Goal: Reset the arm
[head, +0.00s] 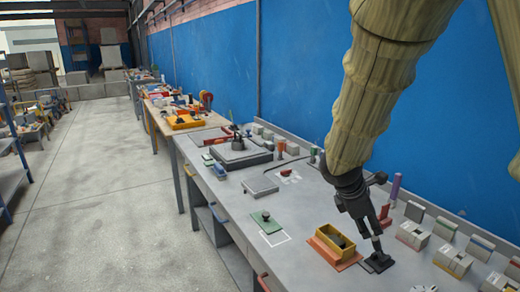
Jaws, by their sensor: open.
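My arm hangs down from the upper right in a tan sleeve. My gripper (373,232) is black and open, pointing down over the grey workbench (300,228). Just below it is a small black square block (379,263) with an upright grey stem. The fingers are close to the stem's top; I cannot tell whether they touch it.
A green plate (266,221) with a dark knob lies beside a white outline on the bench. A grey flat block (260,187) is farther back. Several grey-white blocks line the right side. The blue wall (290,90) stands close behind the bench. Open floor (110,200) is at left.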

